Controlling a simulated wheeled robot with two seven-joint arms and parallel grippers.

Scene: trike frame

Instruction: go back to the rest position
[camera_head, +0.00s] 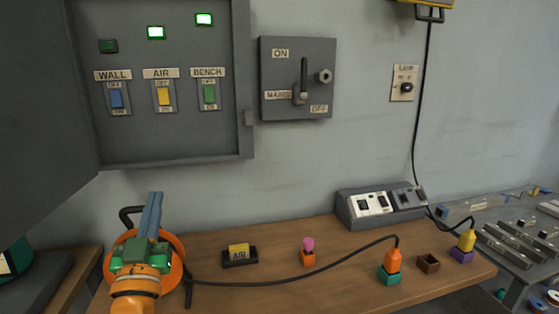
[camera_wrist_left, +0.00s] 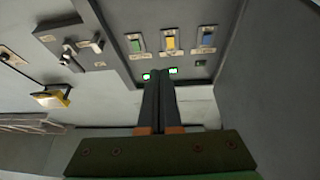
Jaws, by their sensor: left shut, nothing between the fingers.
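My left gripper (camera_head: 153,213) is at the lower left in the head view, in front of the wall above the bench. Its two grey fingers are together with nothing between them. In the left wrist view the closed fingers (camera_wrist_left: 158,85) point toward the switch panel (camera_wrist_left: 116,50), apart from it as far as I can tell. The panel also shows at the upper left in the head view (camera_head: 180,133), with blue, yellow and green switches. The AIR and BENCH lamps are lit green and the WALL lamp is dark. My right gripper is not in view.
The wooden bench (camera_head: 340,284) holds an AIR block (camera_head: 239,255), a pink-topped peg (camera_head: 308,252), an orange plug (camera_head: 393,260) on a cable, a yellow plug (camera_head: 467,241) and a grey socket box (camera_head: 380,207). An orange reel (camera_head: 175,273) sits behind my left arm. A mains lever box (camera_head: 290,60) hangs on the wall.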

